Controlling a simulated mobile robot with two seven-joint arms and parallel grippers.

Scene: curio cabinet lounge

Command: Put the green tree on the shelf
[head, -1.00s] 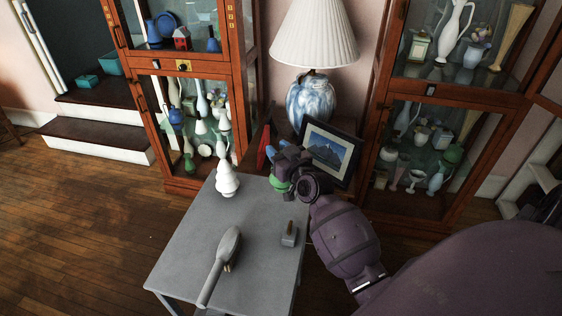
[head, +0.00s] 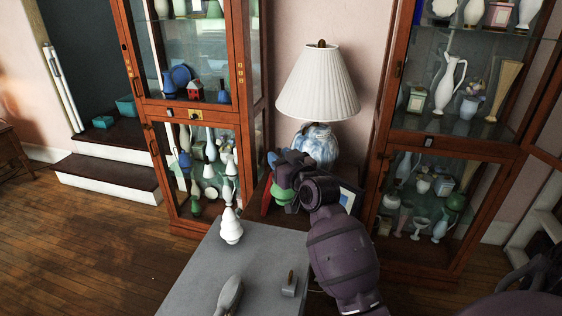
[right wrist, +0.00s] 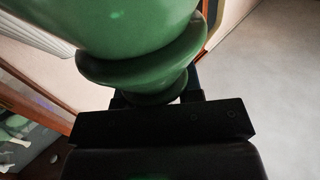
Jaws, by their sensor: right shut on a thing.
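The green tree (head: 284,196) is in my right gripper (head: 281,170), which is shut on it in front of the lamp in the head view. Only a small green part shows there below the fingers. In the right wrist view the green tree (right wrist: 140,35) fills the top, with a rounded glossy body and ridges close to the fingers. Shelves show in the left cabinet (head: 190,112) and the right cabinet (head: 455,137), both behind the gripper. My left gripper is not in view.
A grey table (head: 200,275) holds a white tree (head: 231,228), a grey brush-like object (head: 229,297) and a small grey block (head: 290,284). A lamp (head: 318,90) and a partly hidden framed picture (head: 350,199) stand behind my gripper. Several vases and figures crowd the cabinets.

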